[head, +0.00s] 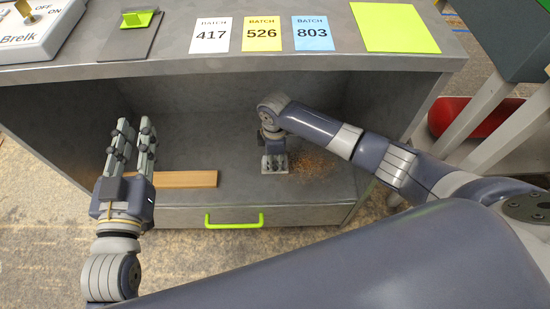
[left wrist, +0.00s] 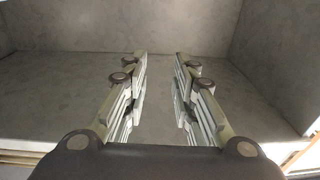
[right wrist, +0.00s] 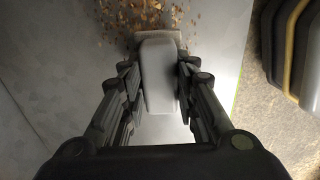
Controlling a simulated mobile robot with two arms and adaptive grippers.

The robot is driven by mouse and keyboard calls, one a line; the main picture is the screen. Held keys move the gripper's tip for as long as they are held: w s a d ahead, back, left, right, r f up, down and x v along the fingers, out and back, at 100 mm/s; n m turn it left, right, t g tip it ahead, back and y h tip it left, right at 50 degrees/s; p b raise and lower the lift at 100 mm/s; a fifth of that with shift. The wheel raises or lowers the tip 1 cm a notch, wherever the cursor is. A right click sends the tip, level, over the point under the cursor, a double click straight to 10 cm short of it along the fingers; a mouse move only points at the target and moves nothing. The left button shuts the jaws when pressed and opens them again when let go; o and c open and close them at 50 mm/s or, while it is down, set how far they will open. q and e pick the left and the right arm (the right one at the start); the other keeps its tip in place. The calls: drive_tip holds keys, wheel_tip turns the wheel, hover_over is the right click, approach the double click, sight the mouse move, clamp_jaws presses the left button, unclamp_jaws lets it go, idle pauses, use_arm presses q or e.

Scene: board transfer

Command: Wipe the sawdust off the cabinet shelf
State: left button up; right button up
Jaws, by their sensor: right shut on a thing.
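The sawdust (head: 315,165) lies in a brown patch on the right part of the cabinet shelf (head: 245,160). It also shows at the top of the right wrist view (right wrist: 140,15). My right gripper (head: 275,165) reaches down to the shelf at the patch's left edge. In the right wrist view it is shut on a pale grey block-like tool (right wrist: 158,80), whose wider far end meets the sawdust. My left gripper (head: 133,145) is open and empty, its fingers apart, in front of the shelf's left part.
A wooden board (head: 185,179) lies on the shelf beside my left gripper. Below is a drawer with a green handle (head: 233,220). The cabinet top carries three batch cards (head: 262,34), a green sheet (head: 394,27) and a switch box (head: 35,30). The cabinet's side walls bound the shelf.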

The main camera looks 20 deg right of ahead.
use_arm(q)
drive_tip(key=shift+r, duration=0.3)
use_arm(e)
drive_tip(key=shift+f, duration=0.15)
use_arm(q)
drive_tip(key=shift+d+r+t, duration=0.1)
drive_tip(key=shift+r+t, duration=0.45)
drive_tip(key=shift+t, duration=0.05)
use_arm(e)
drive_tip(key=shift+f, duration=0.35)
use_arm(q)
drive_tip(key=shift+r, duration=0.25)
use_arm(e)
drive_tip(key=shift+f, duration=0.1)
use_arm(q)
drive_tip(key=shift+s+r+t+h+b, duration=0.1)
drive_tip(key=shift+r+t+h+b, duration=0.2)
drive_tip(key=shift+r, duration=0.05)
use_arm(e)
drive_tip(key=shift+f, duration=0.2)
